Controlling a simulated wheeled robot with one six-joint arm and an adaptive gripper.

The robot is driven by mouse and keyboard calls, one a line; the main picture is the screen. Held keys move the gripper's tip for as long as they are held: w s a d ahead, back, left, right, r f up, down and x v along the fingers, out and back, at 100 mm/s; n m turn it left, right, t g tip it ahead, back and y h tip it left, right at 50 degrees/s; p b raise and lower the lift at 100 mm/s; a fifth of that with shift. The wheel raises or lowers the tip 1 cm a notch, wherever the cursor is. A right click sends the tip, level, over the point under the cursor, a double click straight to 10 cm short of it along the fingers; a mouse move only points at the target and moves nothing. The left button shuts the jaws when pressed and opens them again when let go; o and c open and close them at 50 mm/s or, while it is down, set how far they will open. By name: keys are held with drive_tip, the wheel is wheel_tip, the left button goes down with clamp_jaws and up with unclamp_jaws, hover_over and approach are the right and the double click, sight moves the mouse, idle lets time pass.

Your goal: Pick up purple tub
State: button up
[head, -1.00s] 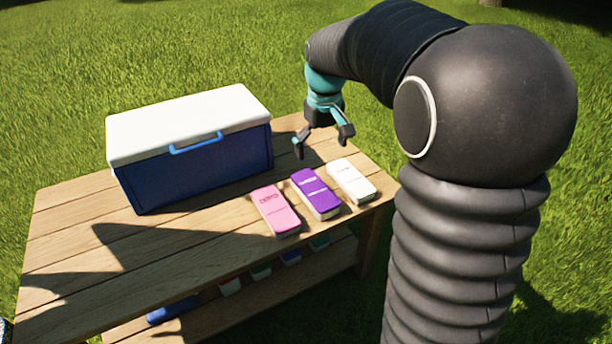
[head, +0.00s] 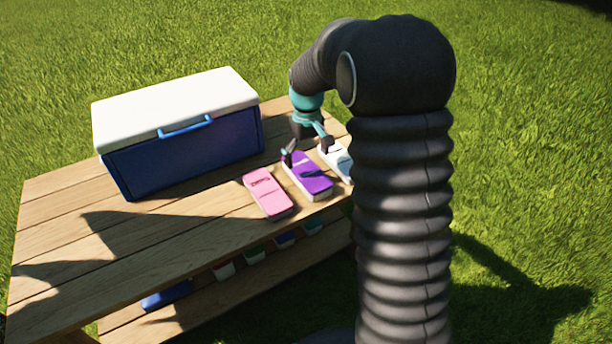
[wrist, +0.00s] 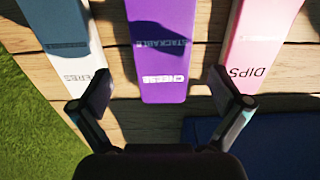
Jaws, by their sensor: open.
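The purple tub (head: 309,178) has a purple lid and pale sides and lies on the wooden table between a pink tub and a white tub. My gripper (head: 306,150) is open and low over the purple tub's far end. In the wrist view the purple tub (wrist: 164,50) lies straight ahead, its lid lettered "STACKABLE" and "CHEESE". The open fingers of my gripper (wrist: 163,95) stand to either side of its near end, with nothing between them that I can see held.
The pink tub (head: 267,193), lettered "DIPS", is left of the purple one. The white tub (head: 338,160) is close on its right, partly hidden by my arm. A blue cooler with a white lid (head: 180,130) stands behind left. Several tubs sit on the lower shelf (head: 225,290).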

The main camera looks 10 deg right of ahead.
sight(306, 170)
drive_tip(key=shift+a+f, duration=0.1)
drive_tip(key=shift+f, duration=2.5)
drive_tip(key=c, duration=1.4)
drive_tip(key=shift+r, duration=0.1)
